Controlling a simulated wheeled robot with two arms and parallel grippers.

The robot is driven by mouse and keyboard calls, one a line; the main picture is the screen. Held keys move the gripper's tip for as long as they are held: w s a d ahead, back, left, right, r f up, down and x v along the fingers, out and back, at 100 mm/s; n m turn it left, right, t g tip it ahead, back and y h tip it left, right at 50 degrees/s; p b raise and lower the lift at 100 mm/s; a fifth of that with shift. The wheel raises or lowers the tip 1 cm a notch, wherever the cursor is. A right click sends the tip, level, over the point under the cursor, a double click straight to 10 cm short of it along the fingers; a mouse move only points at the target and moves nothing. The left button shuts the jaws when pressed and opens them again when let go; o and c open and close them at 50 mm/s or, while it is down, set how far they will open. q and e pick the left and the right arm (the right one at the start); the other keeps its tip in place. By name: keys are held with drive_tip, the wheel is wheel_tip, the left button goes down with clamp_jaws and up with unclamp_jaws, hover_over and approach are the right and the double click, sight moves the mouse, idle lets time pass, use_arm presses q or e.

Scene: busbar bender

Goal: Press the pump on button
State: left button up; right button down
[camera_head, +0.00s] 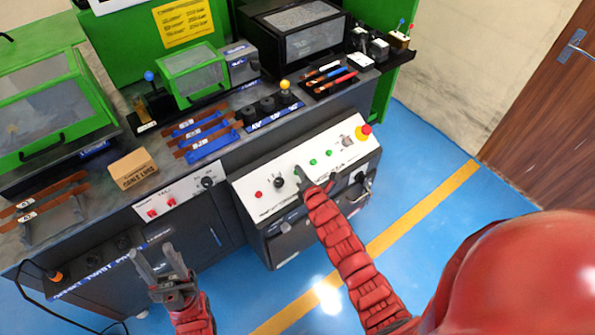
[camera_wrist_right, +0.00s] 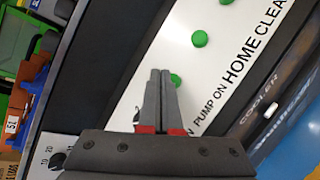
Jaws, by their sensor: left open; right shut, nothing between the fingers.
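The white control panel (camera_head: 330,148) slopes on the front of the machine in the head view. The green pump on button (camera_wrist_right: 175,79) shows in the right wrist view beside the "PUMP ON" label, just right of my right gripper's fingertips. My right gripper (camera_wrist_right: 160,72) is shut and empty, its tips over the panel close to this button; whether they touch it I cannot tell. In the head view my right gripper (camera_head: 300,173) partly covers the row of green buttons. My left gripper (camera_head: 158,262) is open and empty in front of the bench at lower left.
Another green button (camera_wrist_right: 199,38) sits beside "HOME". A red emergency button (camera_head: 364,130) is at the panel's right end, and a black knob (camera_head: 279,183) and red button (camera_head: 258,194) at its left. The blue floor (camera_head: 440,150) right of the machine is clear.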

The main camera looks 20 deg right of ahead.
idle(0.5)
drive_tip(key=shift+w+f+b, duration=0.2)
drive_tip(key=shift+f+b, duration=0.2)
drive_tip(key=shift+b, duration=0.15)
drive_tip(key=shift+w+a+f+b, duration=0.15)
drive_tip(key=shift+f+b, duration=0.35)
idle(0.5)
drive_tip(key=shift+r, duration=0.1)
drive_tip(key=shift+s+r+p, duration=0.4)
drive_tip(key=shift+r+p, duration=0.2)
drive_tip(key=shift+r, duration=0.2)
drive_tip(key=r+p, duration=0.1)
drive_tip(key=s+r+p, duration=0.1)
drive_tip(key=r, duration=0.1)
drive_tip(key=s+d+r+p, duration=0.1)
drive_tip(key=shift+r, duration=0.2)
